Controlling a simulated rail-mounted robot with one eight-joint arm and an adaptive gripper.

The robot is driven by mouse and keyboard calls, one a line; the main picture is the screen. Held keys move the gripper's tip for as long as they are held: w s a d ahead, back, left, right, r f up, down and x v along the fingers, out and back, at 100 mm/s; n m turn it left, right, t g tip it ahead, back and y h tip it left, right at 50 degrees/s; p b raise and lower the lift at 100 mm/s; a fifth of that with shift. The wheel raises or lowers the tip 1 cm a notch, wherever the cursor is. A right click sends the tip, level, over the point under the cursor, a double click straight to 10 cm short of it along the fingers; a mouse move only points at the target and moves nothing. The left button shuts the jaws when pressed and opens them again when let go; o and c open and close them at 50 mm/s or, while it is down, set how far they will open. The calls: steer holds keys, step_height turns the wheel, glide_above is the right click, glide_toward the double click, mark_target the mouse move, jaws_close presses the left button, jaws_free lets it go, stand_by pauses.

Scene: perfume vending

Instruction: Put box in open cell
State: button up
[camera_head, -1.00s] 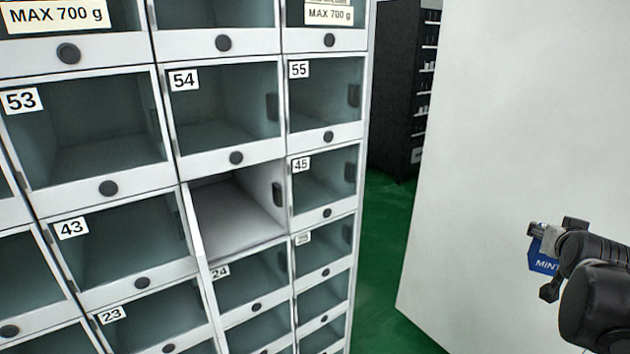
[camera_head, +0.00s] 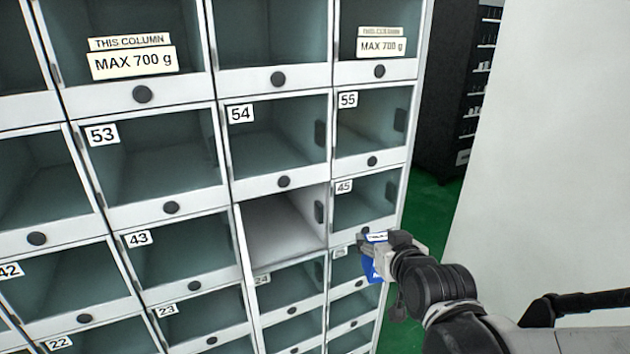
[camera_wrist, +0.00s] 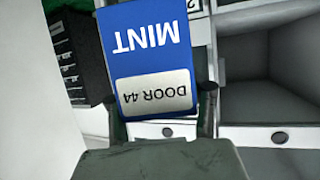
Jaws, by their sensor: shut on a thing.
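A blue box (camera_wrist: 147,58) fills the upper middle of the wrist view, with "MINT" and "DOOR 44" on it, upside down there. My gripper (camera_wrist: 160,105) is shut on the box. In the head view my gripper (camera_head: 380,248) and the blue box (camera_head: 371,268) are in front of the right column, below the cell labelled 45. The open cell (camera_head: 282,228) is to the left of them, below cell 54 and between cells 43 and 45. Its inside is pale and looks empty. It also shows at the right of the wrist view (camera_wrist: 270,85).
Closed glass-fronted cells surround the open one, such as cell 54 (camera_head: 275,135) and cell 43 (camera_head: 180,255). A white wall (camera_head: 560,140) stands at the right. A dark shelf unit (camera_head: 455,90) is behind, over a green floor.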

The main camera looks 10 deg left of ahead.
steer(key=s+a+r+n+g+y+p, duration=0.1)
steer(key=s+a+n+y, duration=0.1)
steer(key=s+a, duration=0.35)
steer(key=s+a+r+n+g+y+p, duration=0.1)
steer(key=s+a+y+p, duration=0.1)
steer(key=a, duration=0.7)
steer(key=w+a, duration=0.2)
steer(key=w, duration=0.2)
steer(key=w+a+p, duration=0.1)
steer(key=w+a, duration=0.2)
steer(key=w, duration=0.1)
steer(key=w+a, duration=0.3)
steer(key=w, duration=0.1)
steer(key=shift+w+a+f+p, duration=0.2)
steer(key=shift+w+p, duration=0.05)
steer(key=shift+p, duration=0.05)
steer(key=shift+w+a+p, duration=0.15)
steer(key=shift+w+a, duration=0.25)
steer(key=shift+w, duration=0.2)
steer(key=shift+w+a+p, duration=0.15)
steer(key=shift+w+a, duration=0.2)
steer(key=shift+w, duration=0.25)
steer(key=shift+s+f, duration=0.1)
steer(key=shift+f, duration=0.45)
steer(key=shift+d+f, duration=0.1)
steer(key=shift+f, duration=0.2)
steer(key=shift+s, duration=0.1)
steer(key=shift+f, duration=0.15)
steer(key=o, duration=1.3)
